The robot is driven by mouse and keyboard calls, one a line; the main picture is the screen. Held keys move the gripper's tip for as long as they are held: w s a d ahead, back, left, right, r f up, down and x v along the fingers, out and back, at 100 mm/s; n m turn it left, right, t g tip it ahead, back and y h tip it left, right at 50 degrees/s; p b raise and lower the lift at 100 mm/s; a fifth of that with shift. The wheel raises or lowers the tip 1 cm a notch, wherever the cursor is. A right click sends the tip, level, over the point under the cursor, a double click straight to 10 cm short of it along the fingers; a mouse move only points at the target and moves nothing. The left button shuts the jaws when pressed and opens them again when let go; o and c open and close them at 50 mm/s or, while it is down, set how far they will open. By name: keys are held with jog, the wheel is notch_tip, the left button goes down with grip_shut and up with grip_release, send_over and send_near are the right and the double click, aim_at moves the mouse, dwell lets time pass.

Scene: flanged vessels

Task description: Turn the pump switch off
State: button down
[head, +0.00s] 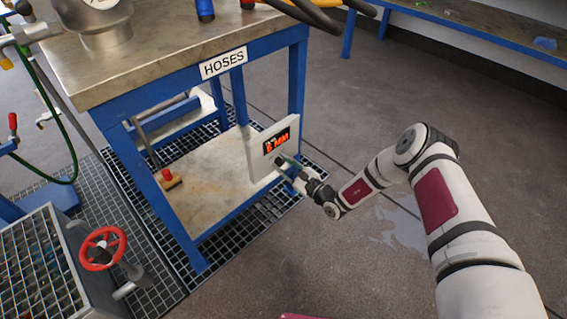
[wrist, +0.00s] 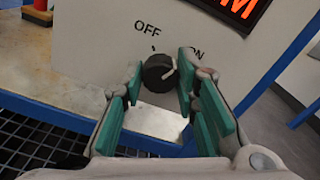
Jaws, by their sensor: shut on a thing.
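The pump switch is a round black knob (wrist: 157,80) on a pale control box (head: 262,160), below the printed labels OFF and ON. Its white pointer mark leans up and right, toward the ON side. My gripper (head: 287,163) is at the front of the box. In the wrist view, its green-padded fingers (wrist: 161,74) stand on either side of the knob and are shut on it. The knob is hidden behind my gripper in the head view.
The box stands on the lower shelf (head: 205,188) of a blue-framed table labelled HOSES (head: 224,64). An orange display (head: 276,140) is on the box. A red handwheel (head: 103,248) is at the lower left. Open floor lies to the right.

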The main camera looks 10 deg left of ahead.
jog(key=n+p, duration=0.1)
jog(key=n, duration=0.2)
jog(key=shift+n+p, duration=0.3)
jog(key=shift+p, duration=0.05)
jog(key=n+p, duration=0.1)
jog(key=n, duration=0.2)
jog(key=shift+s+n+p, duration=0.1)
jog(key=shift+n+p, duration=0.2)
jog(key=shift+p, duration=0.1)
jog(key=n+p, duration=0.3)
jog(key=n, duration=0.2)
jog(key=shift+f+n, duration=0.1)
jog(key=shift+n, duration=0.3)
jog(key=c, duration=1.2)
grip_release()
jog(key=shift+c, duration=0.2)
jog(key=v, duration=1.2)
